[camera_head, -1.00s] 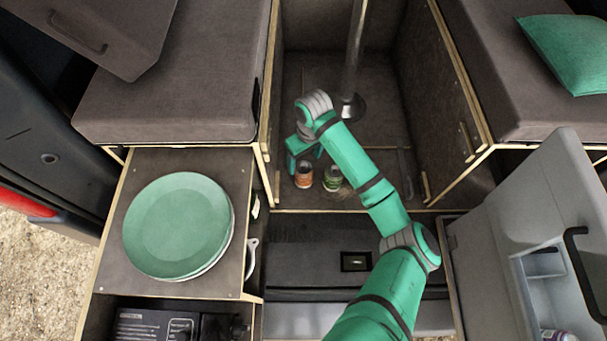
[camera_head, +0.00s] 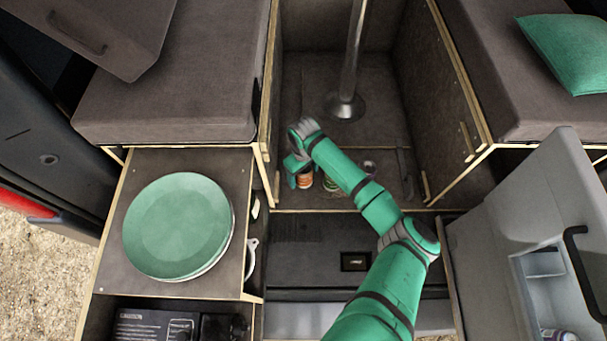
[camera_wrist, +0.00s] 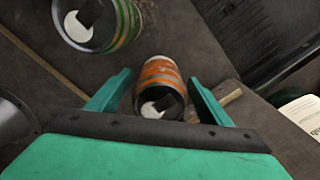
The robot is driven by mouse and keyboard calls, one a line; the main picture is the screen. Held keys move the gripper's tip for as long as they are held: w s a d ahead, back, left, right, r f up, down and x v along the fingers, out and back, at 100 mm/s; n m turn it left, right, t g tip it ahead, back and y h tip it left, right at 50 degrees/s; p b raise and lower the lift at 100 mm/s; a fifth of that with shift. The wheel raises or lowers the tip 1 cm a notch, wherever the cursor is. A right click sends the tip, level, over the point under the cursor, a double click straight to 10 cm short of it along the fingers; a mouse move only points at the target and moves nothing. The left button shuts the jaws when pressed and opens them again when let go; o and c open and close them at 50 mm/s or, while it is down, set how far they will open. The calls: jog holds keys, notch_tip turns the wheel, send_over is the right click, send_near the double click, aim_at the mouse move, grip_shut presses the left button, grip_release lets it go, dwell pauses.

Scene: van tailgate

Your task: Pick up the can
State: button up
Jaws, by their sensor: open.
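An orange-banded can (camera_head: 305,181) stands on the floor of the van's central well. In the wrist view the same can (camera_wrist: 160,75) sits between the two green fingers of my gripper (camera_wrist: 160,79), with a gap visible on each side. My gripper (camera_head: 296,171) is open, low over the can and partly covering it in the head view. A green-banded can (camera_head: 331,184) stands just right of it, partly hidden by my arm. It also shows at the upper left of the wrist view (camera_wrist: 122,28).
A metal post (camera_head: 351,60) rises behind. The well is bounded by a left bench (camera_head: 180,80) and a right side panel (camera_head: 440,90). Green plates (camera_head: 178,225) lie on the left drawer top.

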jog(key=shift+f, duration=0.55)
jog(key=c, duration=1.4)
jog(key=shift+r, duration=0.15)
jog(key=shift+r, duration=0.6)
jog(key=s+r, duration=1.1)
jog(key=s, duration=0.3)
jog(key=shift+d+r, duration=0.2)
jog(key=shift+r, duration=0.1)
